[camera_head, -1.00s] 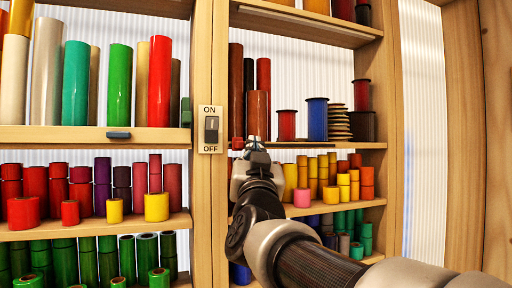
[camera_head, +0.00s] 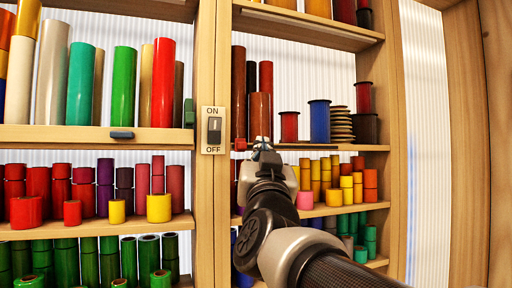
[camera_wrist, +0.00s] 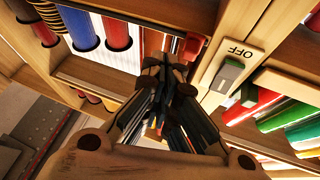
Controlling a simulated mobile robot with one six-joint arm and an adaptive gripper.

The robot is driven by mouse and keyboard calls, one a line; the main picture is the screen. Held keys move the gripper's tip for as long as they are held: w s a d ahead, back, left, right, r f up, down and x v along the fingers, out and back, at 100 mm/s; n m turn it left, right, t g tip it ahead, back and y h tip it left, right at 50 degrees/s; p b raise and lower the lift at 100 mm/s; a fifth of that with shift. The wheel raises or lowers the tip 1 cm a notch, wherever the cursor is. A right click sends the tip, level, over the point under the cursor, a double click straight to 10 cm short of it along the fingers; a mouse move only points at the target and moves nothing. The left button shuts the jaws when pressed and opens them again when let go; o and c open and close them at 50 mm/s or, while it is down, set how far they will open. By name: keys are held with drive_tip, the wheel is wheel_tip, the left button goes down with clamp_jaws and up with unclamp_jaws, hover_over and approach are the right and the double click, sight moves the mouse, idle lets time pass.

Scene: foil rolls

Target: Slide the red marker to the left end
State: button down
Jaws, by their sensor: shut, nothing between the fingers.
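The red marker (camera_head: 240,144) is a small red block at the left end of a dark rail (camera_head: 312,147) on the front edge of the right-hand shelf, close to the wooden post. In the wrist view the red marker (camera_wrist: 192,46) shows just above and right of the fingertips. My gripper (camera_head: 263,146) is at the shelf edge just right of the marker, with a small gap between them in the head view. The fingers (camera_wrist: 165,66) are shut and empty. Part of the rail is hidden behind my gripper.
An ON/OFF switch plate (camera_head: 213,130) is on the post left of the marker. A dark block (camera_head: 121,135) sits on the left shelf's edge. Red and blue spools (camera_head: 319,122) stand on the shelf behind my gripper. Yellow and orange rolls (camera_head: 345,187) fill the shelf below.

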drive_tip(key=shift+b+v, duration=0.95)
drive_tip(key=shift+v, duration=1.4)
drive_tip(key=s+d+f+n+g+y+b, duration=0.1)
drive_tip(key=s+f+g+b, duration=0.3)
drive_tip(key=f, duration=0.9)
drive_tip(key=s+d+f+n+g+y+b, duration=0.1)
drive_tip(key=s+f+g+b, duration=0.3)
drive_tip(key=f, duration=1)
drive_tip(key=d+f+n+g+y+b, duration=0.15)
drive_tip(key=f+b, duration=0.45)
drive_tip(key=f, duration=0.7)
drive_tip(key=s+d+f+g+h+b, duration=0.1)
drive_tip(key=s+d+f+g+b, duration=0.1)
drive_tip(key=s+f, duration=0.4)
drive_tip(key=s+d+f+m+g+h+b, duration=0.1)
drive_tip(key=s+d+f+g+b, duration=0.2)
drive_tip(key=s+f, duration=0.4)
drive_tip(key=s+d+f+m+g+h+b, duration=0.1)
drive_tip(key=s+f+g+b, duration=0.3)
drive_tip(key=f, duration=1.2)
drive_tip(key=shift+s+d+h, duration=0.45)
drive_tip(key=shift+s+d, duration=0.3)
drive_tip(key=shift+s, duration=0.5)
